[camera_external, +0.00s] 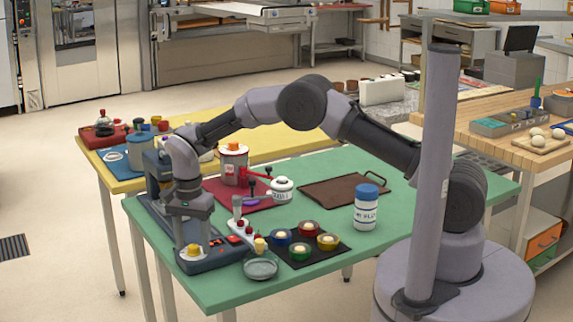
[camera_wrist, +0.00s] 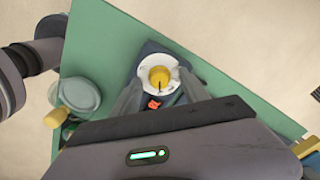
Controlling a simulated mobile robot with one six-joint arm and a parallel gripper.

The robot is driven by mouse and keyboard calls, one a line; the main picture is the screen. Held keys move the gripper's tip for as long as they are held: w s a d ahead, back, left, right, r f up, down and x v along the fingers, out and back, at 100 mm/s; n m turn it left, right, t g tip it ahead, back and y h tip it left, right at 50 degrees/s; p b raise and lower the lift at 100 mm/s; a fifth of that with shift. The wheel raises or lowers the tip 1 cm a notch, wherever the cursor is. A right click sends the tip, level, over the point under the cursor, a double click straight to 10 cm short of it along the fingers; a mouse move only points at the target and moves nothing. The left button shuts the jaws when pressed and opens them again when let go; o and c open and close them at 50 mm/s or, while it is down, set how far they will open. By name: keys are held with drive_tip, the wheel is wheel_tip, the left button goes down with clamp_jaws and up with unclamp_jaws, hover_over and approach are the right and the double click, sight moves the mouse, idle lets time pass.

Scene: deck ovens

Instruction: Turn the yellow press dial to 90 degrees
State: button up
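The yellow press dial (camera_external: 193,251) sits on a pale round plate at the front end of the dark blue-grey press (camera_external: 214,256) on the green table. In the wrist view the dial (camera_wrist: 159,75) is at the upper middle, with a dark line on its lower part. My gripper (camera_external: 193,238) points down just above the dial. In the wrist view its two grey fingers stand apart, one to each side of the dial and below it in the picture. They look open and empty. I cannot tell whether they touch the dial. The scale is too small to read.
A glass dish (camera_external: 260,269) and a lever with a yellow end (camera_external: 260,244) are right of the dial. A black mat with several coloured cups (camera_external: 328,241), a white jar with a blue lid (camera_external: 366,212) and a brown tray (camera_external: 343,189) lie farther right. The table edge is close.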

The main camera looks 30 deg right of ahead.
sight(193, 246)
wheel_tip(193, 246, up, 17)
drive_tip(key=p, duration=0.5)
drive_tip(key=shift+r+p, duration=0.2)
drive_tip(key=shift+p, duration=0.15)
